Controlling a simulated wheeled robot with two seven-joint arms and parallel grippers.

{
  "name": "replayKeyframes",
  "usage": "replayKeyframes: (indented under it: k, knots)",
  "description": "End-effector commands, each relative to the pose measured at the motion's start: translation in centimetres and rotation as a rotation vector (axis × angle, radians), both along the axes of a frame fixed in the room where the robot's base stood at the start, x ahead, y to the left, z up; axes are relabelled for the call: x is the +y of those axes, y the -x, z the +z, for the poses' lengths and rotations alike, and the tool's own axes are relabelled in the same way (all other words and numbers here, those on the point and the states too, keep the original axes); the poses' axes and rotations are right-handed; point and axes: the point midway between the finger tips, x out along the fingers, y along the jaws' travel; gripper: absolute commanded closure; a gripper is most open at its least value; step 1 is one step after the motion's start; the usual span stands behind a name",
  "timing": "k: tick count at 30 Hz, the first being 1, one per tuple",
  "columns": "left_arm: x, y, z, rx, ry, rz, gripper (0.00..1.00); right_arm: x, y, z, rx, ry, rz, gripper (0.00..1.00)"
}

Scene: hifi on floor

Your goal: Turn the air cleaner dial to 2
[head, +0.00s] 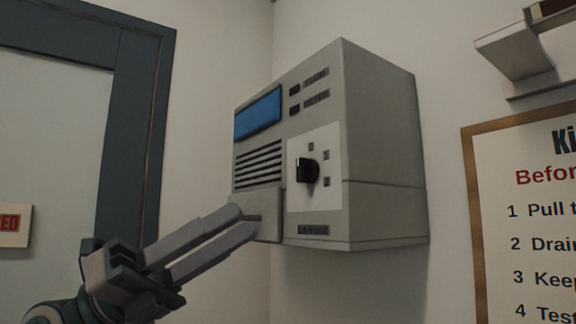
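The air cleaner (385,140) is a grey box on the wall near the corner. Its black dial (306,171) sits on a pale square plate on the front face, with small dark marks above and to the right of it. The marks are too small to read, and I cannot tell which one the dial points at. My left gripper (247,219) comes in from the lower left with its two long grey fingers a little apart and nothing seen between them. Its fingertips are in front of the lower front of the air cleaner, left of and below the dial. My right gripper is out of view.
The front also has a blue panel (258,114), dark vent slots (259,163) and two small dark switches. A dark door frame (138,120) is at left. A framed notice (530,220) and a bracket (520,45) are on the right wall.

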Motion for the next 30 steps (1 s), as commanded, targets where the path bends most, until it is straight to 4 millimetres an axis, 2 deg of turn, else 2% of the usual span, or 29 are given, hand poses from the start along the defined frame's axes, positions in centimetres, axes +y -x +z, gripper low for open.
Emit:
replayKeyframes:
  k: [1,7,11,15,22,30]
  knots:
    - [-0.3,0.5,1.0,-0.051,-0.063,0.032,0.7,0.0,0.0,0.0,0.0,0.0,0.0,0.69]
    - [-0.7,1.2,3.3,-0.202,-0.306,0.186,0.7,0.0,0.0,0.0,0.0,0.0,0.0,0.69]
    - [0.2,1.1,5.1,-0.274,-0.446,0.319,0.7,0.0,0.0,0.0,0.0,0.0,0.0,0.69]
    - [2.2,0.9,7.3,-0.322,-0.574,0.474,0.7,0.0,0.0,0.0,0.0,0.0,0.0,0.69]
    - [5.5,0.9,10.1,-0.342,-0.685,0.662,0.7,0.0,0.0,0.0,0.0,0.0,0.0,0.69]
    - [6.4,0.9,10.7,-0.339,-0.708,0.705,0.7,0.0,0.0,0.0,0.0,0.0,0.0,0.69]
